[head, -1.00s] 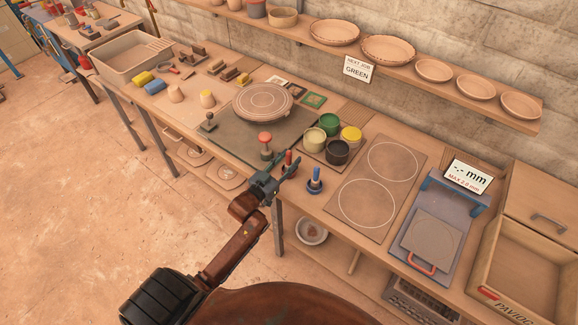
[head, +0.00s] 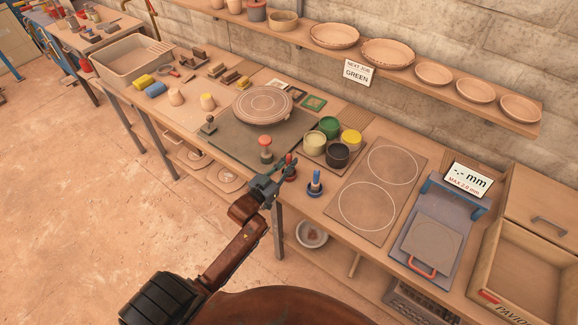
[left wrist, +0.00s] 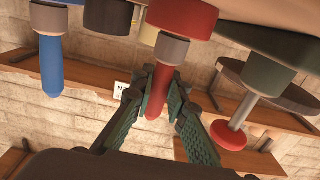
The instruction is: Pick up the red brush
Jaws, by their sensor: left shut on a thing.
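The red brush (head: 289,159) stands at the front edge of the bench, mostly hidden behind my gripper in the head view. In the left wrist view, which is upside down, its red handle (left wrist: 157,106) hangs below a grey collar and a red base part. My left gripper (head: 284,172) is shut on the handle, one green-grey finger on each side; the fingers (left wrist: 159,97) touch it in the wrist view. I cannot tell whether the brush's lower end touches the bench. My right gripper is not in view.
A blue brush (head: 315,184) stands close by on the right. A red-topped stamp-like tool (head: 265,142) is to the left, beside the round turntable (head: 262,104). Paint pots, among them a black one (head: 337,155), stand just behind. A board with two circles (head: 377,185) lies to the right.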

